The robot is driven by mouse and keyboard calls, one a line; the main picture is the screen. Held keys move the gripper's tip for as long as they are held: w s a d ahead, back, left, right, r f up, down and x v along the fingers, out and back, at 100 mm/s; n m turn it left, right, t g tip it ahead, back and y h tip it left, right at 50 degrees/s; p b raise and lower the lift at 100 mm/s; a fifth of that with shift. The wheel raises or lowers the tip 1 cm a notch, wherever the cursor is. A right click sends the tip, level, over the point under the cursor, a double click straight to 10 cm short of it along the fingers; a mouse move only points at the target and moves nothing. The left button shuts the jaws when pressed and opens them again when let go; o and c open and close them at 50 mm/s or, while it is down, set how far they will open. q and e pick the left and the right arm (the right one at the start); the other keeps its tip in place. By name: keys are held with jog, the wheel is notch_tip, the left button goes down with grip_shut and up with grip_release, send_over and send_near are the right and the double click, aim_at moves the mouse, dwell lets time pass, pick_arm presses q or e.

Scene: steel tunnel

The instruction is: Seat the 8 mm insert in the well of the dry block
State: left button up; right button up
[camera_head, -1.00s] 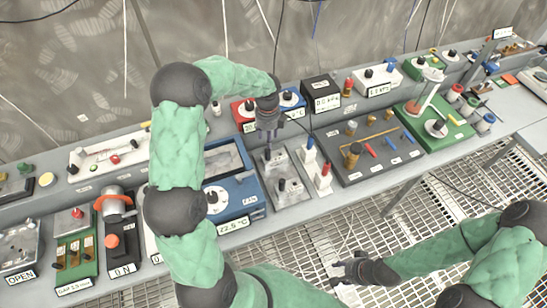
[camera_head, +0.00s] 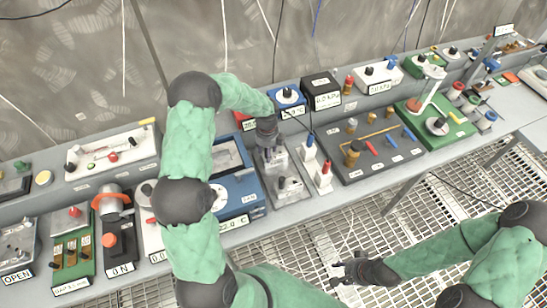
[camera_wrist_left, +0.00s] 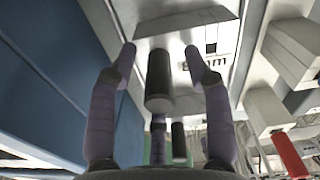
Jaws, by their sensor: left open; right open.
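My left gripper (camera_head: 269,150) is over the grey insert plate (camera_head: 290,198), pointing down. In the left wrist view its fingers (camera_wrist_left: 160,62) are open on either side of a dark cylinder (camera_wrist_left: 159,85), with gaps showing at both sides. In the head view another dark piece (camera_head: 283,183) stands on the plate's near part. The blue unit (camera_head: 246,197), likely the dry block, is just left of the plate; my left arm partly covers it, and its well is not clear. My right gripper (camera_head: 345,272) is open and empty above the grating.
The bench front edge drops to a floor grating (camera_head: 300,250).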

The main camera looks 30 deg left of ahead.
pick_arm(q)
jog(key=shift+r, duration=0.1)
grip_shut()
